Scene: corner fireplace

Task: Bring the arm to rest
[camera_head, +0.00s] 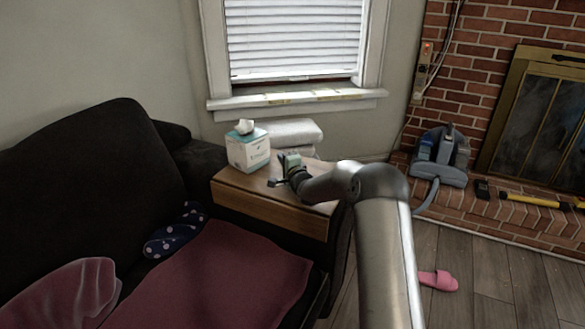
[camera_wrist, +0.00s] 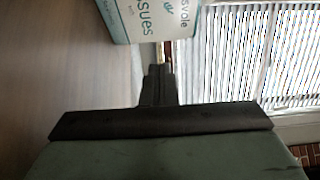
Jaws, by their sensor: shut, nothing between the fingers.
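My gripper (camera_head: 273,183) is at the end of my arm, low over the wooden side table (camera_head: 232,195) beside the black sofa. In the wrist view the gripper (camera_wrist: 158,75) shows with its fingers together and nothing between them. A tissue box (camera_head: 248,150) with a white tissue on top stands on the table, to the left of and behind the gripper. Part of the box (camera_wrist: 150,18) fills the top of the wrist view. Whether the gripper touches the table cannot be told.
Folded white towels (camera_head: 293,132) lie behind the gripper below the window (camera_head: 295,40). The black sofa (camera_head: 90,170) with a red blanket (camera_head: 225,275) is to the left. A vacuum (camera_head: 440,155) stands on the brick hearth at right. A pink slipper (camera_head: 440,280) lies on the floor.

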